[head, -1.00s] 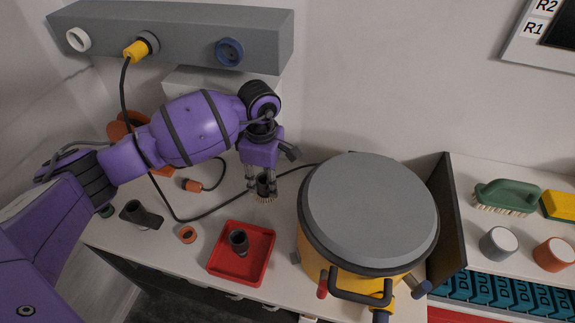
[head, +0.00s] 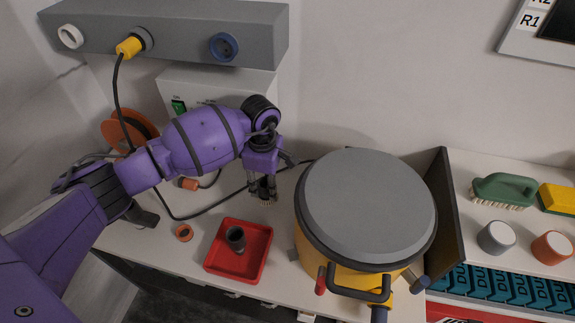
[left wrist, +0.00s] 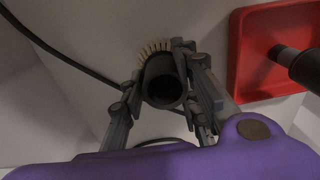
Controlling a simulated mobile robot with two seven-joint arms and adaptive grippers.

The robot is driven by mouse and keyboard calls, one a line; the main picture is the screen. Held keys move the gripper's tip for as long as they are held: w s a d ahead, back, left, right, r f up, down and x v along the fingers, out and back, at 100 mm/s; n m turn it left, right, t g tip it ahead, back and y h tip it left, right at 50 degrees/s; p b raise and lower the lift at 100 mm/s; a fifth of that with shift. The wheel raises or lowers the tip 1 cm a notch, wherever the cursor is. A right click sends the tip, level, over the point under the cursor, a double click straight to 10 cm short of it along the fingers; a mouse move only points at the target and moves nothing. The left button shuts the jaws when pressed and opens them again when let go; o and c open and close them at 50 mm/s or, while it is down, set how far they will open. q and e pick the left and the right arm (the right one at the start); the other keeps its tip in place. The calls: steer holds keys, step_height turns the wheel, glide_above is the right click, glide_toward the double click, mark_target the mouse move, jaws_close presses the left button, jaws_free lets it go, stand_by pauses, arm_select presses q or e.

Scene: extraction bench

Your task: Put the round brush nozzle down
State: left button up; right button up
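The round brush nozzle (left wrist: 165,82) is a dark round tube with a ring of pale bristles. My left gripper (left wrist: 164,76) is shut on it, with fingers on both sides of the tube. In the head view the left gripper (head: 262,186) points down over the bench, between the red tray and the wall, left of the yellow canister. The nozzle's bristles (head: 268,199) show just below the fingers. They are at or close to the bench top; I cannot tell whether they touch it. My right gripper is not in view.
A red tray (head: 262,272) holding a dark tube (head: 235,238) lies in front. The yellow canister with a grey lid (head: 368,205) stands right. An orange ring (head: 184,233) and a dark nozzle (head: 146,217) lie left.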

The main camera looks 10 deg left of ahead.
arm_select(q)
steer(key=shift+o, duration=1.2)
step_height(320, 180, up, 12)
steer(key=shift+r, duration=0.25)
steer(key=shift+w, duration=0.1)
